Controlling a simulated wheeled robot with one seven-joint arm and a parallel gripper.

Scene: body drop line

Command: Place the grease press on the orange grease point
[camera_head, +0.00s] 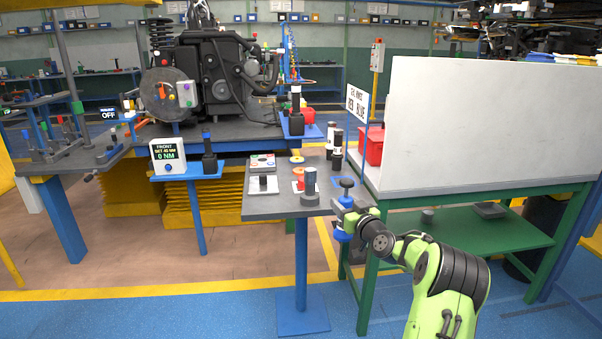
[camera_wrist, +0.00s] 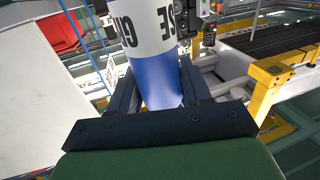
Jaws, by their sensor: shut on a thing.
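My gripper (camera_head: 347,217) is shut on the grease press, beside the right front edge of the small grey table. In the head view the press shows a black top (camera_head: 346,183) and a blue lower part (camera_head: 342,236). The wrist view shows the grease press (camera_wrist: 155,75) between the dark fingers, with a blue body and a white band with black letters, partly cut off.
A grey cylinder (camera_head: 310,188) stands on the table's front, near a red-orange piece (camera_head: 299,172). Two dark bottles with white bands (camera_head: 337,142) stand behind. A white panel (camera_head: 490,120) on a green bench borders the right. A display (camera_head: 168,155) reads 0 NM.

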